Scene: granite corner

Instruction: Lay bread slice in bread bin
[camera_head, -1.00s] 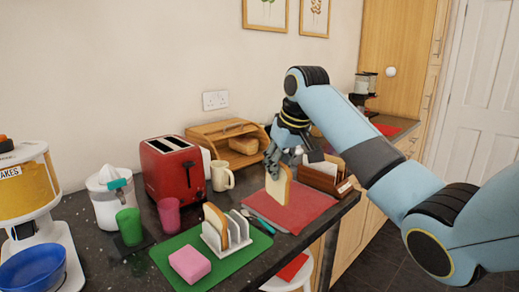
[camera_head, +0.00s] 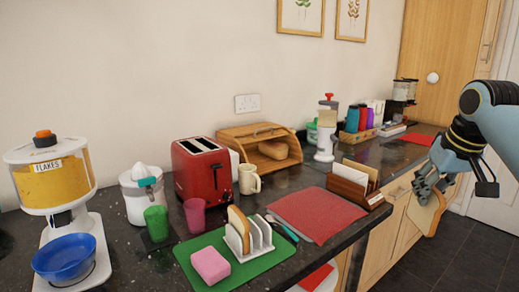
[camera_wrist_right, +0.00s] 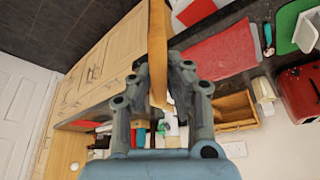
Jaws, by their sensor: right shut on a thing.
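My right gripper (camera_head: 428,186) is shut on a bread slice (camera_head: 425,213), out past the counter's front edge at the right. In the right wrist view the slice (camera_wrist_right: 157,55) shows edge-on between the fingers (camera_wrist_right: 160,80). Another bread slice (camera_head: 238,226) stands in the white toast rack (camera_head: 262,240). My left gripper is not in view.
A red toaster (camera_head: 202,172) and a cream mug (camera_head: 249,180) stand left of the bin. A red mat (camera_head: 312,212) lies bare in front of it. A wooden letter holder (camera_head: 352,188) stands right of the mat. A green mat (camera_head: 215,250) holds the rack and a pink block (camera_head: 210,265).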

